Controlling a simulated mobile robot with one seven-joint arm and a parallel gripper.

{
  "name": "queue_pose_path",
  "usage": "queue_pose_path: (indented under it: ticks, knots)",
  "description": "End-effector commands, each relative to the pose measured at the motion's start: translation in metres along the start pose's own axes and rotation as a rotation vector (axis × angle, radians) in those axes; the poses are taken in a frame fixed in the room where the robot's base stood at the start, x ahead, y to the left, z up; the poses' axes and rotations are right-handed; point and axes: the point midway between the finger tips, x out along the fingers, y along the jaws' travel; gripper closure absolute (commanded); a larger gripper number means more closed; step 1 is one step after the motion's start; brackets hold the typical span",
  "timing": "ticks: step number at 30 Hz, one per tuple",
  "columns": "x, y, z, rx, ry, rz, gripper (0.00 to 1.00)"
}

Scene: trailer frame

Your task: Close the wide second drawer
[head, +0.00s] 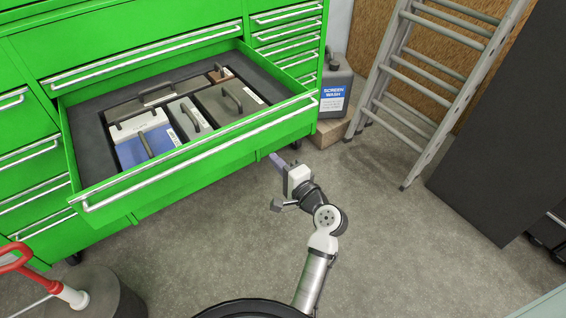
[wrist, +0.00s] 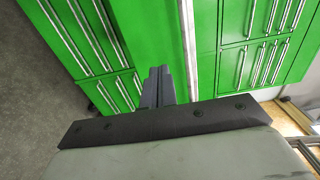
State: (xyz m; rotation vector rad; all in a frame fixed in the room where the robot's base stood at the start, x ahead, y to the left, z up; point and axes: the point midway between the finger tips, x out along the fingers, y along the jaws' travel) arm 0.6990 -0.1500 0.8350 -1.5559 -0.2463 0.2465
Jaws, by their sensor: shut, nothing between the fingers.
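The wide second drawer (head: 215,143) of the green tool cabinet is pulled out. Its long silver handle bar runs along the front edge. Inside lie several cases with handles, in grey, blue and brown tones. My gripper (head: 277,162) is shut and empty, in front of the drawer's right half and apart from the handle in the head view. In the wrist view the two dark fingers (wrist: 158,86) are together and point towards the green cabinet fronts. Whether the fingertips touch anything cannot be told from there.
A grey screen wash canister (head: 336,88) stands on a block right of the cabinet. A metal ladder (head: 432,88) leans beyond it. A dark panel (head: 500,130) is at the right. A red-handled tool (head: 40,275) is at the lower left.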

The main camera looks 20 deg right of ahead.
Motion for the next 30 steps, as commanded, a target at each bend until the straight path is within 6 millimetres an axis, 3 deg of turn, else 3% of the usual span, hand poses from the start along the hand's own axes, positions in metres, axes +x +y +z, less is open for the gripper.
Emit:
queue_pose_path:
  ticks: [6,12,18,30]
  knots:
    - [0.048,-0.004,0.001,-0.001,-0.004,0.000,1.00]
    - [0.077,-0.003,0.000,-0.001,-0.001,0.001,1.00]
    - [0.089,-0.001,0.000,-0.001,0.000,0.000,1.00]
    - [0.091,0.000,0.000,-0.001,-0.001,0.000,1.00]
